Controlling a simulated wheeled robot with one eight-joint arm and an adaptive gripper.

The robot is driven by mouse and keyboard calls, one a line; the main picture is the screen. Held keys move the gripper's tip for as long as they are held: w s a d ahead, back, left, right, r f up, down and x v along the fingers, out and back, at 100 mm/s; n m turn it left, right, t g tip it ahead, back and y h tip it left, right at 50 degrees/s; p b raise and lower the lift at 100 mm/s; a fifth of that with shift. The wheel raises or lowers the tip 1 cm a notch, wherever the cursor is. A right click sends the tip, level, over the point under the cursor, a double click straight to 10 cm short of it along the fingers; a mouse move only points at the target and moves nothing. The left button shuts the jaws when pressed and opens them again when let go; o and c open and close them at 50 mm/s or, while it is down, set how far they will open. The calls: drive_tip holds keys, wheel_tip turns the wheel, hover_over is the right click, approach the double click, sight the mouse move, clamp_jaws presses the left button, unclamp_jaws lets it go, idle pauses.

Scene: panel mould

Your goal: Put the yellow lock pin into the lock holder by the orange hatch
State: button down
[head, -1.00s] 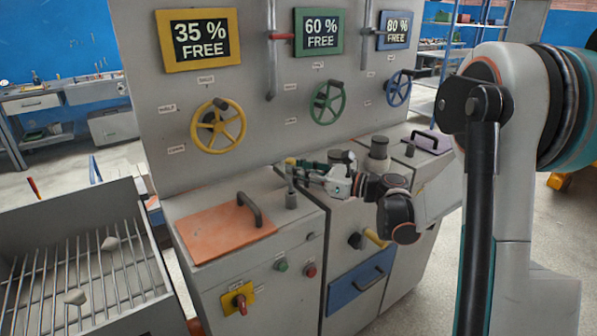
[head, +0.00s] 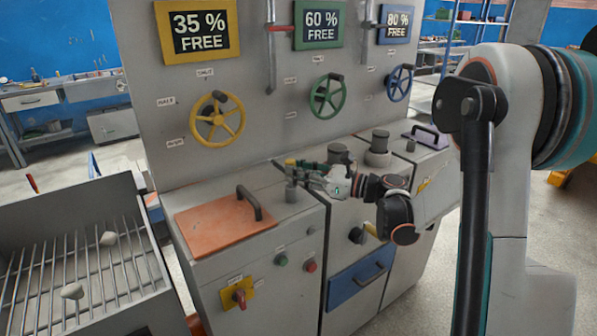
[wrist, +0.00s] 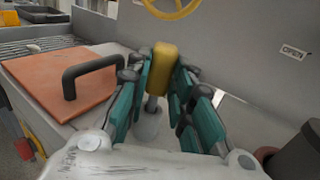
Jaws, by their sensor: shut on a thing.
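The yellow lock pin (wrist: 164,68) is upright between the teal finger pads of my gripper (wrist: 160,80), which is shut on its yellow head. Its grey shaft points down at the round grey lock holder (wrist: 148,124). Shaft and holder line up closely in the wrist view, but I cannot tell how far the shaft is inside. In the head view my gripper (head: 302,170) is right above the lock holder (head: 291,192), just right of the orange hatch (head: 222,224). The hatch is closed and also shows in the wrist view (wrist: 50,85).
The hatch's dark handle (head: 250,203) stands up left of my gripper. The upright panel with the yellow handwheel (head: 218,120) rises behind. Grey round posts (head: 378,145) stand to the right. A barred tray (head: 80,260) is at the lower left.

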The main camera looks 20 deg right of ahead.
drive_tip(key=shift+f, duration=1.25)
drive_tip(key=c, duration=1.3)
unclamp_jaws()
drive_tip(key=shift+d, duration=0.1)
drive_tip(key=v, duration=1.1)
drive_tip(key=shift+s+d, duration=0.25)
drive_tip(key=shift+s, duration=0.1)
